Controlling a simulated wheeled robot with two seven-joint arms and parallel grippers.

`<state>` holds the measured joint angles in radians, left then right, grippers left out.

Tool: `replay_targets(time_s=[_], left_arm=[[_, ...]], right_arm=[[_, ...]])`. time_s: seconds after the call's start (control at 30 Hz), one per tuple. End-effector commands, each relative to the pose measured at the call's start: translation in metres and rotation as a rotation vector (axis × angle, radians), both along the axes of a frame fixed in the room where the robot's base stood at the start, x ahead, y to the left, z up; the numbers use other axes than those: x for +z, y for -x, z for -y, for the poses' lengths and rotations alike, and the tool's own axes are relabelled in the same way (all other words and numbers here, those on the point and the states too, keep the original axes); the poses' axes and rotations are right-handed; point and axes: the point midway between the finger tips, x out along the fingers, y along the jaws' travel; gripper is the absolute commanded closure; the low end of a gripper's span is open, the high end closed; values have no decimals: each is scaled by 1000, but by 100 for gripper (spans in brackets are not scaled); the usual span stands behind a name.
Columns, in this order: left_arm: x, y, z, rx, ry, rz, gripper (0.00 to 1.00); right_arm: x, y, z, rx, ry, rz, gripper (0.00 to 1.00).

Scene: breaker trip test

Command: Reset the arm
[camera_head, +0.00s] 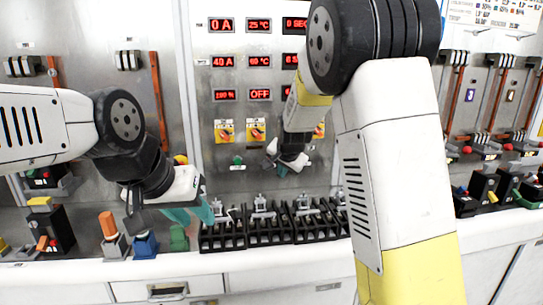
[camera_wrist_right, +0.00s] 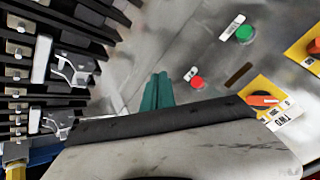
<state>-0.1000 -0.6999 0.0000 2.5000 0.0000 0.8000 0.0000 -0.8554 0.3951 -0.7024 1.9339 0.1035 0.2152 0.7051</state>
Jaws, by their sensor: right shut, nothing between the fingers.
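My left arm comes in from the left in the head view. Its gripper (camera_head: 196,214), with teal fingertips, hangs in front of the row of black terminal blocks (camera_head: 262,238), at their left end; its finger gap is unclear. My right arm crosses the centre and right of the head view. Its gripper (camera_head: 282,171) is small and partly hidden, in front of the panel below the yellow-plated switches. In the right wrist view its teal fingers (camera_wrist_right: 157,93) are shut together and empty, with the grey panel behind them.
The panel carries red displays (camera_head: 221,25), yellow-plated rotary switches (camera_head: 224,131), a green button (camera_wrist_right: 244,34) and a red button (camera_wrist_right: 197,83). Coloured breakers, including a blue one (camera_head: 145,245), stand on the white counter (camera_head: 90,273). Racks with levers (camera_head: 490,95) are at the right.

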Motion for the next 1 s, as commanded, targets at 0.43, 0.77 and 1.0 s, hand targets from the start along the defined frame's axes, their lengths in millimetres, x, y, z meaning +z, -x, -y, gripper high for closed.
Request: replay_targets(time_s=[0.43, 0.77, 1.0], left_arm=[[0, 0, 0, 0, 0, 0, 66], [0, 0, 0, 0, 0, 0, 66], [0, 0, 0, 0, 0, 0, 66]], right_arm=[[68, 191, 78, 315, -26, -98, 100], [78, 321, 102, 515, 199, -73, 100], [72, 347, 106, 552, 269, -83, 100]])
